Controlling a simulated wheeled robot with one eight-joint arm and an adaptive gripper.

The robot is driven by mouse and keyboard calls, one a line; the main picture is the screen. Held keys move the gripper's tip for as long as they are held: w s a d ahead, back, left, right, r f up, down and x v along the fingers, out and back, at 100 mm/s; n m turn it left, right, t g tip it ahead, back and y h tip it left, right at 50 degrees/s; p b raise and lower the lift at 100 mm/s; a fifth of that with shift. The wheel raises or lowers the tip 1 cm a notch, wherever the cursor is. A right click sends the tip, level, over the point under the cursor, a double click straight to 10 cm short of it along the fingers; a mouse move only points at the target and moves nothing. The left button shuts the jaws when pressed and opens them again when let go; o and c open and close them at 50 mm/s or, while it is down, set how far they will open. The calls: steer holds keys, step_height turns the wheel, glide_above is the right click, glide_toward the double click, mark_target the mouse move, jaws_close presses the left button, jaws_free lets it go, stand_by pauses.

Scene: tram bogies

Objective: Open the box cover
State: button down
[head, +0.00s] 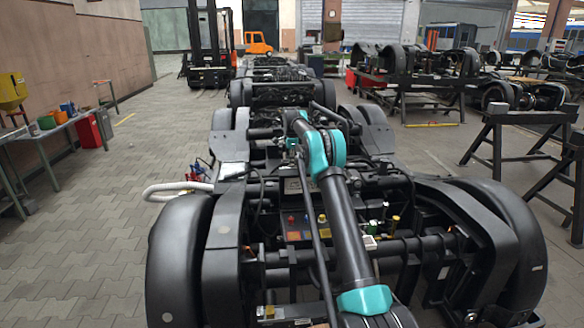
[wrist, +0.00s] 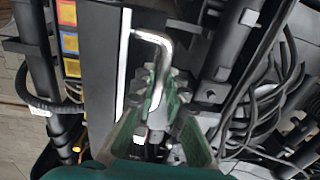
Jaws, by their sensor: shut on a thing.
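In the wrist view, my gripper (wrist: 161,88) has its dark, green-sided fingers closed around a shiny bent metal handle (wrist: 163,40). The handle's top bends left toward a dark flat panel with a pale edge (wrist: 124,65), which looks like the box cover. To its left are yellow, orange and blue squares (wrist: 69,43). In the head view, a box front with red and yellow parts (head: 305,228) sits amid the bogie, partly behind my arm. My fingertips cannot be made out there. How far the cover stands open cannot be told.
Black cables (wrist: 275,100) and pipes crowd the right of the wrist view. In the head view, bogie wheels and frames (head: 180,255) surround the box. Black trestles (head: 490,150) stand at right.

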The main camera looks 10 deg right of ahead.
steer(key=shift+w+f, duration=0.1)
steer(key=shift+w, duration=0.1)
steer(key=c, duration=1.6)
jaws_free()
steer(key=shift+o, duration=0.2)
step_height(320, 180, up, 12)
steer(key=shift+s, duration=0.35)
